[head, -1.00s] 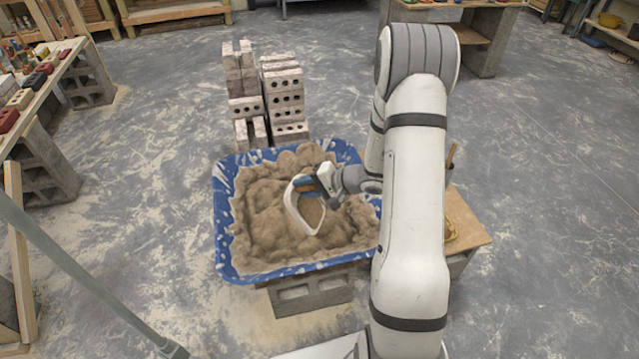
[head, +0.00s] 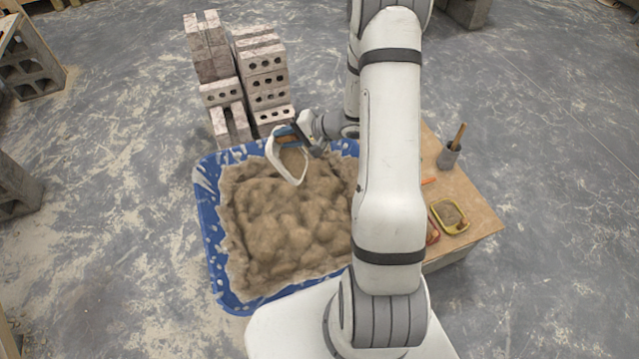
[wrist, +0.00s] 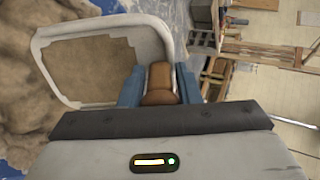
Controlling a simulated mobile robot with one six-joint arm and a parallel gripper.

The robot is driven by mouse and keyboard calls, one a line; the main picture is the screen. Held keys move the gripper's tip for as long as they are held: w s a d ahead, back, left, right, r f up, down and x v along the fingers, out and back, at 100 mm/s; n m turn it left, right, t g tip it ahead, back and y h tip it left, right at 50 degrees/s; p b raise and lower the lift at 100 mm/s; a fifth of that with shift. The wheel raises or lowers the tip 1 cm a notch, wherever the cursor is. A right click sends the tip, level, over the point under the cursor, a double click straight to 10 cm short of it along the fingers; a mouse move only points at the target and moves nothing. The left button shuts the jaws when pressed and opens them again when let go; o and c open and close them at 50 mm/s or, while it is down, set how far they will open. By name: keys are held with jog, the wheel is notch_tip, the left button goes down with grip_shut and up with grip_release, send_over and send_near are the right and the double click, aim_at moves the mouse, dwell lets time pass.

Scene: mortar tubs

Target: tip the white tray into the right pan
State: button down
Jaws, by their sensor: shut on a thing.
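My gripper (head: 290,133) is shut on the brown handle (wrist: 160,80) of the white tray (head: 279,168), with a blue finger on each side of it. The tray is tilted in the head view, over the far part of a blue tub (head: 207,210) heaped with brown mortar. In the wrist view the tray's white rim (wrist: 100,27) frames a brown, mortar-like area. I cannot tell how much of that lies in the tray. Only this one large tub shows, so I cannot tell whether it is the right pan.
Stacked bricks (head: 265,85) stand just behind the tub. At right, a wooden board (head: 470,195) carries a grey cup (head: 449,157) with a stick and a small yellow tray (head: 436,208). Open floor lies left and far right.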

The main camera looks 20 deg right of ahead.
aim_at(299, 175)
jog(key=shift+w, duration=0.25)
jog(key=s+f+n+g+b, duration=0.1)
jog(key=f+b, duration=0.3)
jog(key=b, duration=0.1)
jog(key=s+d+f+n+g+b, duration=0.1)
jog(key=s+f+g+b, duration=0.1)
jog(key=f+b, duration=0.2)
jog(key=s+d+f+n+g+h+b, duration=0.1)
jog(key=f+n+b, duration=0.1)
jog(key=f+b, duration=0.2)
jog(key=shift+s+d+b, duration=0.1)
jog(key=shift+s+b, duration=0.05)
jog(key=shift+b, duration=1.05)
jog(key=s+d+f+n+g+h+b, duration=0.3)
jog(key=s+d+f+h+b, duration=0.1)
jog(key=d+f+h+b, duration=0.3)
notch_tip(299, 175, down, 3)
jog(key=shift+s+f+h+b, duration=0.25)
jog(key=shift+h+b, duration=0.55)
jog(key=shift+b, duration=0.45)
jog(key=shift+d, duration=0.1)
